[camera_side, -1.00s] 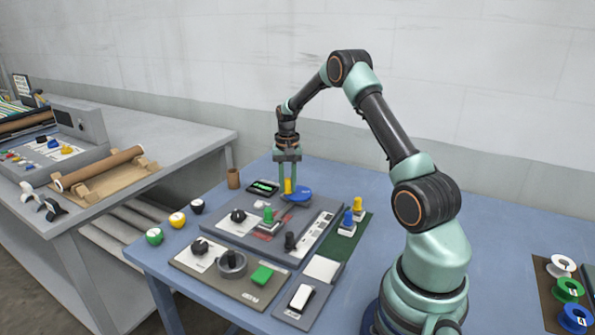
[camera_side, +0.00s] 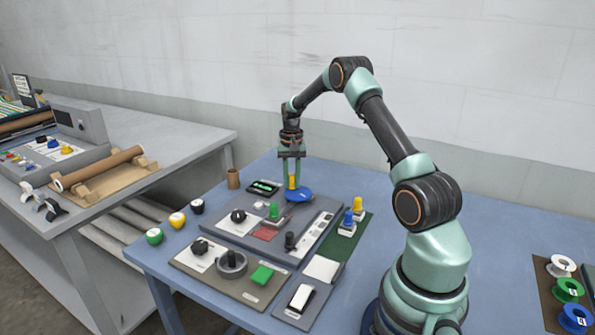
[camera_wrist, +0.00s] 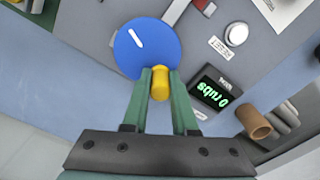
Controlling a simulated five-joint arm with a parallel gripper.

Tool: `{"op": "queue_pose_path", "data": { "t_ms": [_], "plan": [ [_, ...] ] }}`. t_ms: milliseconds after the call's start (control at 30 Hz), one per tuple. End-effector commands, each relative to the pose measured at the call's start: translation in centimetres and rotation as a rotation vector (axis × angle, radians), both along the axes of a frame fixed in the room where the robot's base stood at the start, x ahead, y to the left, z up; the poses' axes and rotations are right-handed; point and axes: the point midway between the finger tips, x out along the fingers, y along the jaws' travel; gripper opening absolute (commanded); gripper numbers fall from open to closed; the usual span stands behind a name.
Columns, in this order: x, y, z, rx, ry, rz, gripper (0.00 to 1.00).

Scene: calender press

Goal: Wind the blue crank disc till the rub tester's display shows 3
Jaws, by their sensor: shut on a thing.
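The blue crank disc (camera_side: 302,196) lies at the back right of the grey rub tester panel (camera_side: 213,228); in the wrist view (camera_wrist: 146,48) it bears a white mark. Its yellow crank knob (camera_side: 292,184) stands upright near the rim. My gripper (camera_side: 291,176) points down and is shut on this knob, which shows between the green fingers in the wrist view (camera_wrist: 160,84). The tester's display (camera_side: 264,187) glows green left of the disc. Upside down in the wrist view (camera_wrist: 212,90), it appears to read 0 rubs. The green-knobbed rubbing block (camera_side: 273,213) is beside a red patch.
A white round button (camera_wrist: 236,35) and a brown cup (camera_side: 233,178) are near the display. Blue and yellow knobs (camera_side: 357,205) stand on a green mat to the right.

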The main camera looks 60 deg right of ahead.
Motion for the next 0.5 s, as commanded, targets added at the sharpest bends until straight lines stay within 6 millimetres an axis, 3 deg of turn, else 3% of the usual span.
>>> {"op": "queue_pose_path", "data": {
  "t_ms": [500],
  "plan": [
    [-1.18, -1.05, -0.06, 0.006, 0.008, -0.003, 0.0]
  ]
}}
